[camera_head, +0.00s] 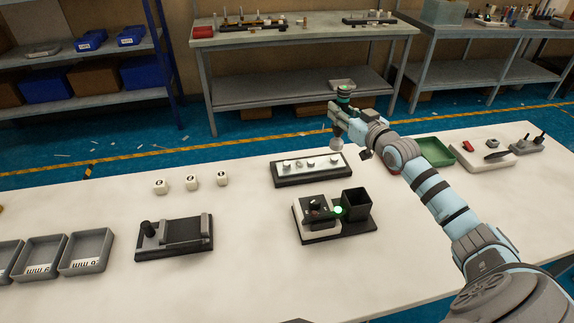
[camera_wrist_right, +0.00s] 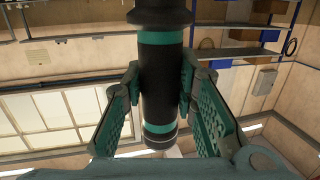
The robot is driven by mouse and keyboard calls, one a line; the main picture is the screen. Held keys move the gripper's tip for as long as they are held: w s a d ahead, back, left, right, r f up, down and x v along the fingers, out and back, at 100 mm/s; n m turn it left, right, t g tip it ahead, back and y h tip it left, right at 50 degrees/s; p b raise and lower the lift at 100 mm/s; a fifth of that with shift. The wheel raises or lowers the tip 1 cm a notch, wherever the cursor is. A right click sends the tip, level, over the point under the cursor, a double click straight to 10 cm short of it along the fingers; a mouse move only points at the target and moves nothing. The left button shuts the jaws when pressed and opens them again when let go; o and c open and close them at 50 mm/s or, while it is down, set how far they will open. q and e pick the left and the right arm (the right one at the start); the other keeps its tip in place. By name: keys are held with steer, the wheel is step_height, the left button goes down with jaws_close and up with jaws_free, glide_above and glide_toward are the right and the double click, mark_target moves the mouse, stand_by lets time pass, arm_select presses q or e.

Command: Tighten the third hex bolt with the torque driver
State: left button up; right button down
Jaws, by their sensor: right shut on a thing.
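My right gripper (camera_head: 340,113) is shut on the torque driver (camera_head: 344,90), a black cylinder with teal bands. In the right wrist view the driver (camera_wrist_right: 160,85) stands between the two finger pads of the gripper (camera_wrist_right: 162,95). In the head view its pale lower end points down, above and beyond the right end of the bolt fixture (camera_head: 292,182). The fixture is a dark base with a light plate carrying several small bolts in a row. The driver's end appears apart from the plate. My left gripper is not in view.
A black device with a green light (camera_head: 318,210) and a dark open box (camera_head: 355,203) stand before the fixture. White numbered cubes (camera_head: 191,183), a dark stand (camera_head: 174,240) and grey trays (camera_head: 86,251) are left. A green tray (camera_head: 434,152) lies right, behind my arm.

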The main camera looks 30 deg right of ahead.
steer(key=c, duration=2)
jaws_free()
jaws_close()
steer(key=shift+r, duration=0.15)
